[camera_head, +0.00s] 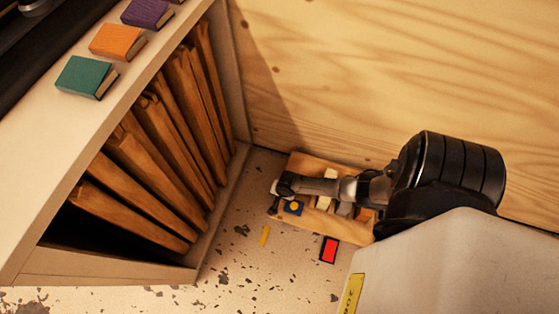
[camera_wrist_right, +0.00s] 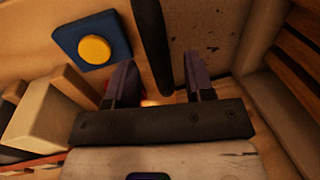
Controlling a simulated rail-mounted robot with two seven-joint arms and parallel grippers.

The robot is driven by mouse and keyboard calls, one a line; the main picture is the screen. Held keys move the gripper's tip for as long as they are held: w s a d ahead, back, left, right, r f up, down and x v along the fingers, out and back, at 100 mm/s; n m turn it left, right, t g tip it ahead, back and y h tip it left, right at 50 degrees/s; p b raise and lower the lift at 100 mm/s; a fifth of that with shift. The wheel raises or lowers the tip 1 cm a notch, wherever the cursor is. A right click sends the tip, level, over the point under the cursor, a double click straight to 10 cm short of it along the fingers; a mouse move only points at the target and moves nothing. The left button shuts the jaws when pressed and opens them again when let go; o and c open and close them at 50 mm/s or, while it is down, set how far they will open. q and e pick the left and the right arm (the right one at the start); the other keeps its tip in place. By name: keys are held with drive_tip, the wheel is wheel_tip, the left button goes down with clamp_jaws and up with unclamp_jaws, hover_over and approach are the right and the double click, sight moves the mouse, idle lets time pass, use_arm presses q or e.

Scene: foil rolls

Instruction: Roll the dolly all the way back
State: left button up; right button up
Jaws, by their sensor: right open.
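The wooden dolly (camera_head: 304,163) is on the speckled floor near the plywood wall, carrying light and dark blocks. A blue pad with a yellow button (camera_head: 293,208) is at its left end; this pad also shows at the upper left of the right wrist view (camera_wrist_right: 66,39). My right gripper (camera_head: 284,187) is over the dolly's left end, its arm covering much of the load. In the right wrist view its two fingers (camera_wrist_right: 160,82) are apart. A dark upright bar (camera_wrist_right: 152,45) appears between them; I cannot tell whether they touch it. My left gripper is not in view.
A shelf unit (camera_head: 85,160) with several leaning wooden boards stands to the left, with small coloured books (camera_head: 88,77) on top. The floor between shelf and dolly is clear.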

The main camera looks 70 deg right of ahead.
drive_tip(key=shift+w+f, duration=0.1)
drive_tip(key=shift+f, duration=0.3)
clamp_jaws()
idle(0.4)
